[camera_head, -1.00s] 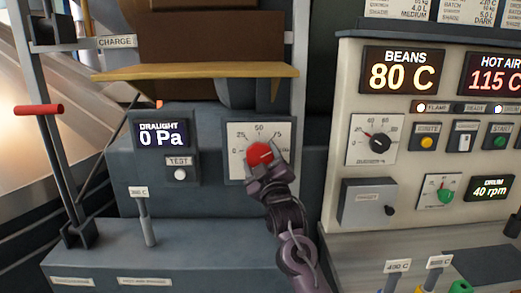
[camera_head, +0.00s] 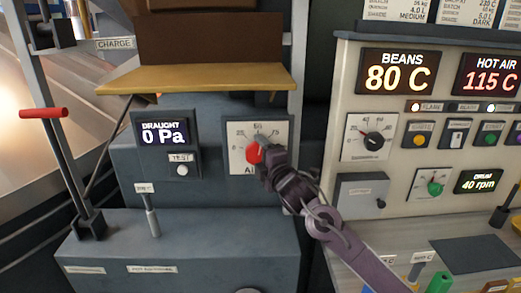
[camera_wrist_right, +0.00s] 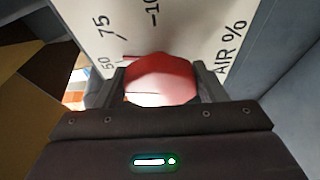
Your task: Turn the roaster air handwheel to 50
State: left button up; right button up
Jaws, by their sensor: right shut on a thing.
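The red air handwheel (camera_head: 253,153) sits on a white dial plate (camera_head: 236,165) marked in steps up to 100. My right gripper (camera_head: 260,150) is shut on the handwheel, coming in from the right and covering part of it and the dial's right side. In the right wrist view the red handwheel (camera_wrist_right: 162,80) lies between both fingers. The dial plate (camera_wrist_right: 190,30) there shows 50, 75 and "AIR %". The handwheel's exact reading cannot be told. My left gripper is not in view.
The draught display (camera_head: 163,132) reads 0 Pa, with a test button (camera_head: 182,170) below. A yellow shelf (camera_head: 195,79) juts out above the dial. A small lever (camera_head: 150,215) stands below left. The control panel (camera_head: 350,95) with 80 C and 115 C displays is to the right.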

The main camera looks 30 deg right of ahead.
jog(key=shift+n+g+p, duration=0.3)
jog(key=shift+n, duration=0.5)
jog(key=o, duration=1)
jog(key=shift+s, duration=0.1)
jog(key=s, duration=0.2)
jog(key=s+a+b, duration=0.1)
jog(key=s, duration=0.2)
jog(key=s+b, duration=0.1)
jog(key=s, duration=0.1)
jog(key=shift+s+a+r, duration=0.15)
jog(key=shift+s+a, duration=0.05)
jog(key=shift+s, duration=0.05)
